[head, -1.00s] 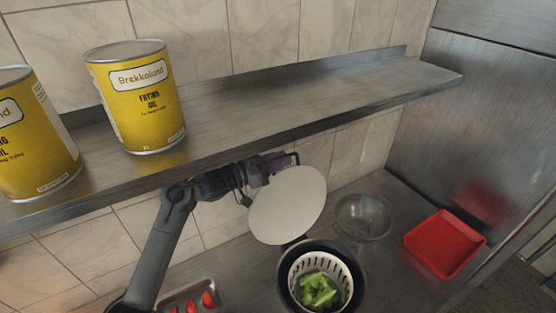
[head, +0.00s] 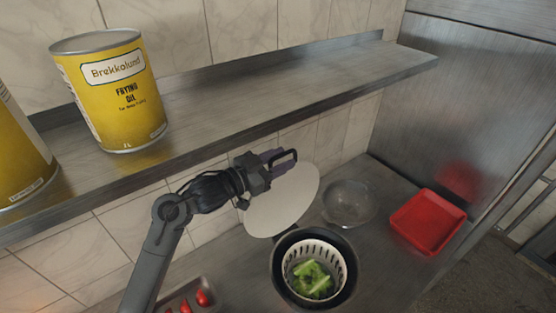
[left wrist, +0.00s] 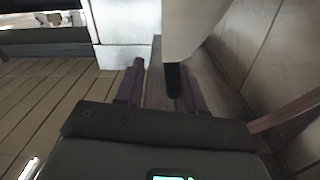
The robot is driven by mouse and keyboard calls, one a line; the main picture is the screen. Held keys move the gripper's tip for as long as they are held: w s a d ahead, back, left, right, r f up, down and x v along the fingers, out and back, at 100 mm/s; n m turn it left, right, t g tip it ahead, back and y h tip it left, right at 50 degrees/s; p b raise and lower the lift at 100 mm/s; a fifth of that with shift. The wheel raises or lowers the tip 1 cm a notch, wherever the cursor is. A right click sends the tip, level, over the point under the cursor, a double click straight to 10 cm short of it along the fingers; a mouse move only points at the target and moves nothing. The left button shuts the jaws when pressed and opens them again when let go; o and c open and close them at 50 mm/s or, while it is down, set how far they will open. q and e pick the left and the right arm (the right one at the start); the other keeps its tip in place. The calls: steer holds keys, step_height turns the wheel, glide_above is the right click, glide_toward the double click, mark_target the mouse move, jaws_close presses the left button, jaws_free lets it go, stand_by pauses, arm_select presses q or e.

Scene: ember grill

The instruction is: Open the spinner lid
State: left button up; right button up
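The salad spinner (head: 278,277) is a dark bowl with a white slotted basket (head: 331,258) holding green leaves. Its white round lid (head: 283,205) stands raised and tilted at the back of the bowl, leaving the basket uncovered. My left gripper (head: 280,160), with purple fingers, is at the lid's top edge and covers part of it. In the left wrist view the fingers (left wrist: 160,80) are apart. A pale piece with a dark end (left wrist: 174,80), perhaps the lid, shows close to the right finger; I cannot tell whether they touch. My right gripper is not in view.
A steel shelf (head: 230,105) with yellow frying oil cans (head: 115,95) runs above and behind my left arm. A clear bowl (head: 350,203) and a red tray (head: 428,222) stand right of the spinner. A tray of red pieces (head: 190,300) lies left.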

arm_select(q)
steer(key=shift+s+a, duration=0.25)
steer(key=shift+a, duration=0.05)
steer(key=b+v, duration=0.3)
steer(key=v, duration=0.5)
steer(key=shift+s+a+f, duration=0.1)
steer(key=shift+s+a, duration=0.15)
steer(key=shift+s, duration=0.05)
steer(key=shift+s+a, duration=0.45)
steer(key=shift+a, duration=0.05)
